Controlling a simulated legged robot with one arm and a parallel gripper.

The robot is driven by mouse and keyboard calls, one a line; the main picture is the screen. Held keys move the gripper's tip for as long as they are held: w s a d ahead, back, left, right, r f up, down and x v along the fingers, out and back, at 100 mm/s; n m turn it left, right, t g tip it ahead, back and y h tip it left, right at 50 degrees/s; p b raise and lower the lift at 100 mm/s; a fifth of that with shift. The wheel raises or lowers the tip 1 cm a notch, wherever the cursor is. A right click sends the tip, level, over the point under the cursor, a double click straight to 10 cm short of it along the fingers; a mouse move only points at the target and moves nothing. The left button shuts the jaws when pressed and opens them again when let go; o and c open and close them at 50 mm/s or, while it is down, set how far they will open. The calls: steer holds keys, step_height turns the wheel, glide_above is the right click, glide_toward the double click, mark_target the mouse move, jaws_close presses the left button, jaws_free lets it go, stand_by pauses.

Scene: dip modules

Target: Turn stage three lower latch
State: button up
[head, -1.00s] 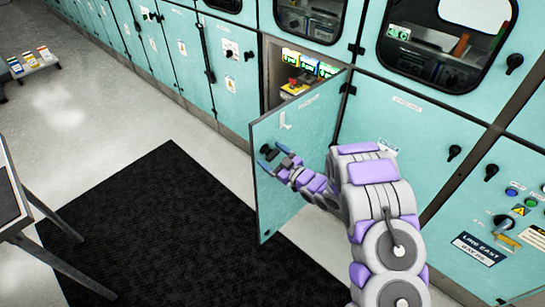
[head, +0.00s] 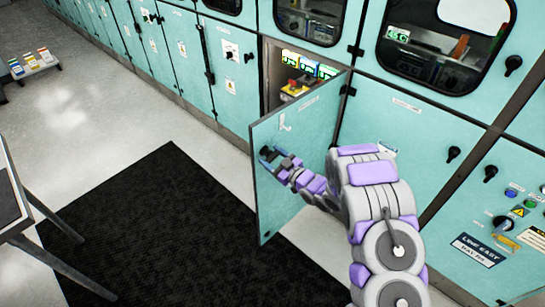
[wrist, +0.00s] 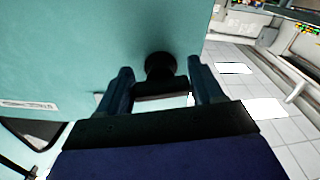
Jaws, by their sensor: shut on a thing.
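A teal cabinet door (head: 290,185) stands swung open in the middle of the head view. My gripper (head: 269,155) is at the door's outer free edge, at about mid height. In the wrist view a round black latch knob (wrist: 160,66) on the teal door face (wrist: 90,50) sits between the two fingers of my gripper (wrist: 160,80). The gripper is shut on this latch. The latch's handle is mostly hidden by the fingers in the head view. I cannot read which stage the door belongs to.
Inside the open bay are lit green modules (head: 308,62) and a red-and-yellow switch (head: 293,88). More teal cabinets with black latches (head: 453,153) line the wall. A dark mat (head: 150,230) lies on the floor, and a table (head: 15,205) stands at left.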

steer(key=shift+r+m+p, duration=0.2)
steer(key=shift+m+p, duration=0.3)
steer(key=shift+p, duration=0.55)
steer(key=shift+f+m+p, duration=0.15)
steer(key=shift+m+p, duration=0.85)
steer(key=shift+p, duration=0.2)
steer(key=o, duration=1)
steer(key=shift+c, duration=0.2)
steer(key=p+v, duration=0.1)
steer(key=v, duration=1.6)
steer(key=shift+s, duration=0.2)
steer(key=shift+d+f, duration=0.1)
steer(key=shift+f, duration=0.05)
